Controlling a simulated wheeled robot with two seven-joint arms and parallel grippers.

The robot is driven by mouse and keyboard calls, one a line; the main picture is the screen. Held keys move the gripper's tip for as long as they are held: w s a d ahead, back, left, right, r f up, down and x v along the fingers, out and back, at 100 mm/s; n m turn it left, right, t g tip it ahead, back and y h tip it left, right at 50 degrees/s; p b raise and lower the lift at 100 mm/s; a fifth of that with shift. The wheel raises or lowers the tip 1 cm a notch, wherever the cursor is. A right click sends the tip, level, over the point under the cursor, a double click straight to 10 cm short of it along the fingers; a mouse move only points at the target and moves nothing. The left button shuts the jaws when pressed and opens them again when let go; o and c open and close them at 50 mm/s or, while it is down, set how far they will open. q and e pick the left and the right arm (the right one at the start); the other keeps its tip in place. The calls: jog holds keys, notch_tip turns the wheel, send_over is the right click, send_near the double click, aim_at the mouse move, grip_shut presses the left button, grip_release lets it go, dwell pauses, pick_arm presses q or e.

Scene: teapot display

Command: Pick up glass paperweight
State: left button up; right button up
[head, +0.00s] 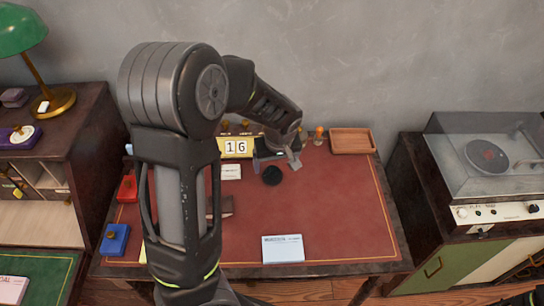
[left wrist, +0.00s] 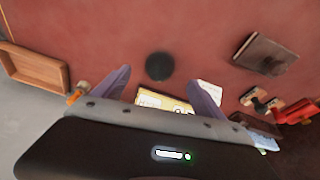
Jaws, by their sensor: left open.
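A small dark round object (head: 272,175), which looks like the glass paperweight, sits on the red desk top (head: 325,205) near the back middle. It also shows in the left wrist view (left wrist: 159,66) as a dark disc. My left gripper (head: 278,161) is open and empty, just behind the disc in the head view. In the left wrist view its two fingers (left wrist: 158,78) are spread, with the disc between and just beyond their tips. I see no contact with it.
A yellow calendar block (head: 236,147) and a white card (head: 231,172) stand close to the left gripper. A wooden tray (head: 352,141) is at the back right. A brown notebook (left wrist: 265,54) lies nearby. A paper card (head: 283,248) lies in front; the right desk half is clear.

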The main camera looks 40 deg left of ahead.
aim_at(273, 171)
pick_arm(q)
jog(key=shift+w+a+r, duration=0.1)
jog(key=shift+a+r, duration=0.05)
jog(key=shift+x, duration=1.25)
jog(key=p+x, duration=0.1)
jog(key=x, duration=0.4)
jog(key=shift+a, duration=0.1)
jog(key=shift+c, duration=0.4)
grip_shut()
dwell(0.4)
